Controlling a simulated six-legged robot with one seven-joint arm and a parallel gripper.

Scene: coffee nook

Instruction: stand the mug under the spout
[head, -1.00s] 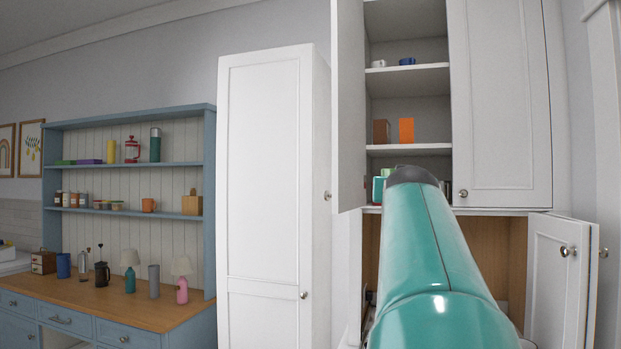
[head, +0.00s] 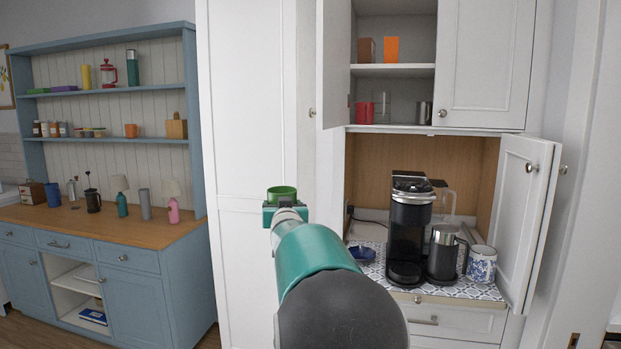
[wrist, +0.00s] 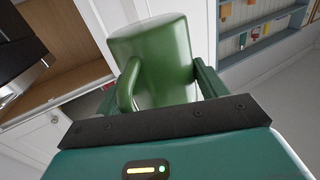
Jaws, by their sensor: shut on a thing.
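A green mug (wrist: 158,60) is between the two fingers of my gripper (wrist: 165,88) in the wrist view, with its handle toward the left. In the head view the mug's rim (head: 283,192) shows above my gripper (head: 284,212), in front of the tall white cabinet. My gripper is shut on the mug and holds it in the air. A black coffee machine (head: 409,230) stands on the patterned counter of the open nook, to the right of the mug. Its drip base (head: 404,272) is at the bottom front, with nothing seen on it.
A dark carafe (head: 443,254) and a blue-and-white mug (head: 482,264) stand right of the machine; a blue dish (head: 362,254) lies left. An open cabinet door (head: 526,220) bounds the nook's right. The blue dresser (head: 110,270) is far left.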

